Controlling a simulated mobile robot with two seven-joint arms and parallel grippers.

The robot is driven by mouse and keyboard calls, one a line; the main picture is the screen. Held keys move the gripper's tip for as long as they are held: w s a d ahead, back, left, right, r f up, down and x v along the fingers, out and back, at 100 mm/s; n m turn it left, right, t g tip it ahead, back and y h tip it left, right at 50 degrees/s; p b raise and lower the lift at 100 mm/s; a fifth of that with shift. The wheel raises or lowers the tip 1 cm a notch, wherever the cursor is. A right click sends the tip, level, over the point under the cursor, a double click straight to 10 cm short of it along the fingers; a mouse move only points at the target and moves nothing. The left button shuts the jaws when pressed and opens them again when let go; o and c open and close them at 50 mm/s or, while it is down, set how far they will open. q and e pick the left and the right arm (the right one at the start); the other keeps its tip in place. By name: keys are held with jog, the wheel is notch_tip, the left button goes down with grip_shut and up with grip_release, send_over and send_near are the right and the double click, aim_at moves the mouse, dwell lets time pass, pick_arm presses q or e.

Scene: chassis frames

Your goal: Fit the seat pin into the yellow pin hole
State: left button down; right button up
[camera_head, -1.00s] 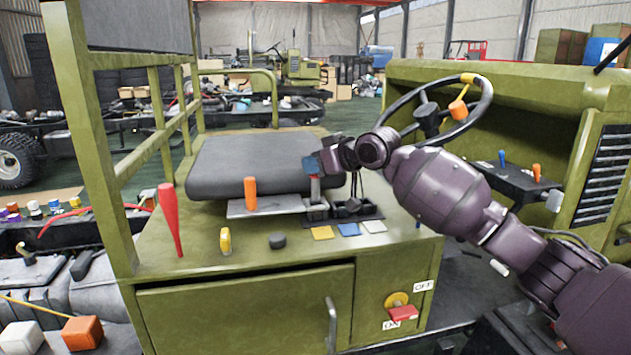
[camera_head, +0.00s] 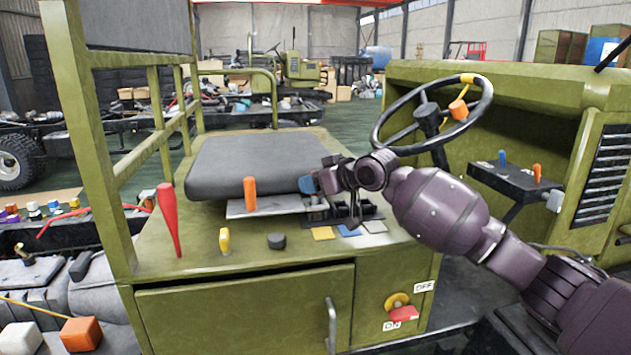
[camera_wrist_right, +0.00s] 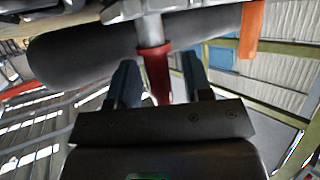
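A pin with a grey shaft and a tapered red grip (camera_wrist_right: 157,75), which I take for the seat pin, shows in the wrist view. My right gripper (camera_head: 308,184) is beside the seat, with one finger on each side of the red grip. Gaps show between the grip and both fingers. In the head view the gripper mostly hides the pin. A dark slotted block (camera_head: 318,213) lies below the gripper. A yellow plate (camera_head: 322,233) lies in front of the block; the hole itself cannot be made out. My left gripper is not in view.
The grey seat (camera_head: 250,165) is just behind the gripper. An orange lever (camera_head: 250,194), a red lever (camera_head: 168,222), a yellow peg (camera_head: 225,241) and a black knob (camera_head: 277,241) stand to the left. The steering wheel (camera_head: 390,140) is behind my right arm.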

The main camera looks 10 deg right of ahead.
jog(key=shift+r, duration=0.2)
jog(key=shift+s+d+r, duration=0.15)
jog(key=shift+s+d, duration=0.1)
jog(key=p+v, duration=0.1)
jog(key=v, duration=1)
jog(key=shift+s, duration=0.1)
